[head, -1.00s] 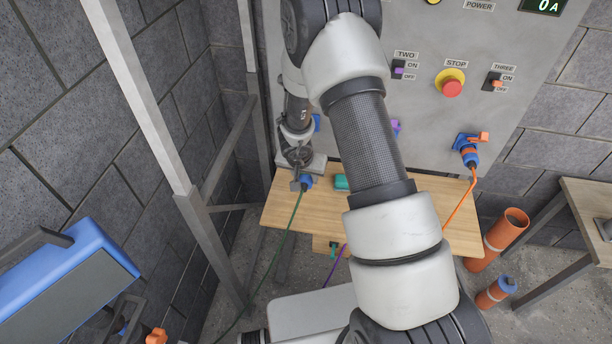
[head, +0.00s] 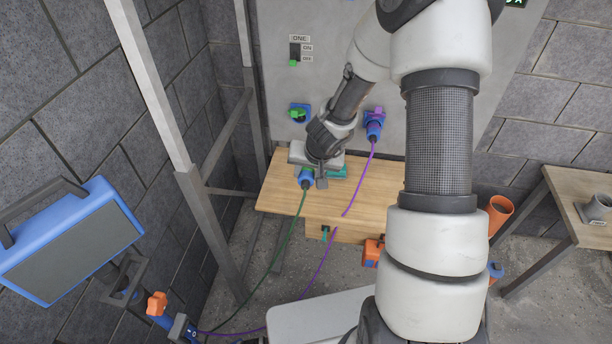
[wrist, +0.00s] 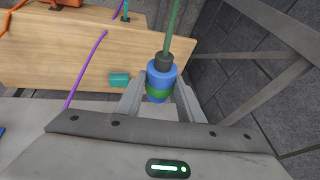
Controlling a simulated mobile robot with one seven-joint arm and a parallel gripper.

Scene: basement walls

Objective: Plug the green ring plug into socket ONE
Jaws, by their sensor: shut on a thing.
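The green ring plug (wrist: 159,84) is blue with a green band and a green cable, in the wrist view. My gripper (wrist: 157,98) is shut on it, one finger on each side. In the head view the plug (head: 306,178) hangs from my gripper (head: 313,182) over the left part of the wooden table. Socket ONE (head: 299,112) is a blue socket with a green flap on the grey panel, up and left of the plug and apart from it. Its label and switch (head: 295,54) with a green toggle are above it.
A purple plug (head: 374,126) sits in the socket to the right, its cable crossing the wooden table (head: 385,190). A teal block (wrist: 120,79) lies on the table. A metal post (head: 155,110) stands left; a blue-framed panel (head: 75,240) stands further left.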

